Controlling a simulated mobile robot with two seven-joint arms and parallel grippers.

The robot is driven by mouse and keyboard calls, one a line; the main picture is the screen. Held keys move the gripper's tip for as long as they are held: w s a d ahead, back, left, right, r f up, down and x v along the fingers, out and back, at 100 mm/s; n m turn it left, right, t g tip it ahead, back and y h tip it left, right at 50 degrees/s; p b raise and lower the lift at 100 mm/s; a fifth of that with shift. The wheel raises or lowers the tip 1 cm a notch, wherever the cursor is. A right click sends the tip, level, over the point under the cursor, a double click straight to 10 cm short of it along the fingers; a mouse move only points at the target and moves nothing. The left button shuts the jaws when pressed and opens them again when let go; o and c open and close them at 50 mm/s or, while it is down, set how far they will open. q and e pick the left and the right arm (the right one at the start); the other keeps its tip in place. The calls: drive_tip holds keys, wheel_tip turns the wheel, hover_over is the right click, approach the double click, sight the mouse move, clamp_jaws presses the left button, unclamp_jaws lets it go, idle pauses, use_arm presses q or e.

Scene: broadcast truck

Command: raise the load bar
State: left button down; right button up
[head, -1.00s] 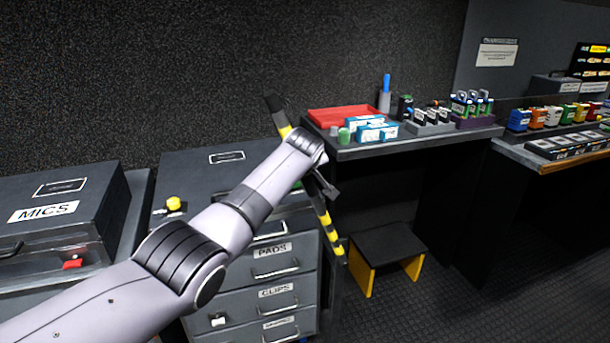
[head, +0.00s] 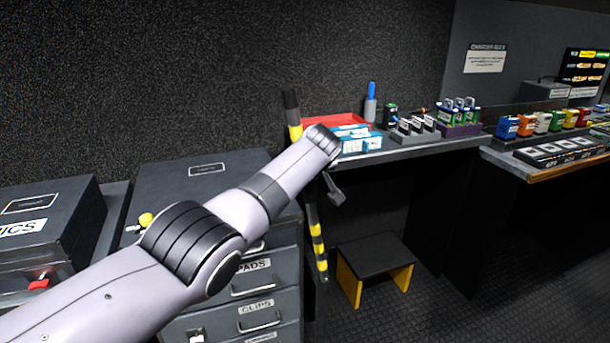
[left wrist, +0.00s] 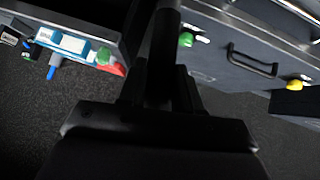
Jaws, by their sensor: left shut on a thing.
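The load bar (head: 317,250) is a long pole with yellow and black stripes and a black upper end. It stands nearly upright, leaning slightly, between the drawer cabinet and the side table in the head view. My arm hides its middle. My left gripper (head: 332,188) is at this middle stretch, mostly hidden behind my own wrist. In the left wrist view the dark shaft of the bar (left wrist: 164,45) runs up from between the fingers of my left gripper (left wrist: 160,90), which is shut on it. My right gripper is in neither view.
A drawer cabinet (head: 272,285) stands left of the bar. A side table (head: 410,150) with a red tray (head: 335,121) and small boxes stands right of it. A black step stool (head: 375,255) with yellow legs sits on the floor. Open floor lies to the front right.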

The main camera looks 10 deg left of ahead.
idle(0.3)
use_arm(q)
drive_tip(key=c, duration=0.9)
unclamp_jaws()
drive_tip(key=shift+o, duration=0.2)
drive_tip(key=shift+r, duration=0.1)
drive_tip(key=v, duration=0.7)
drive_tip(key=shift+p, duration=0.45)
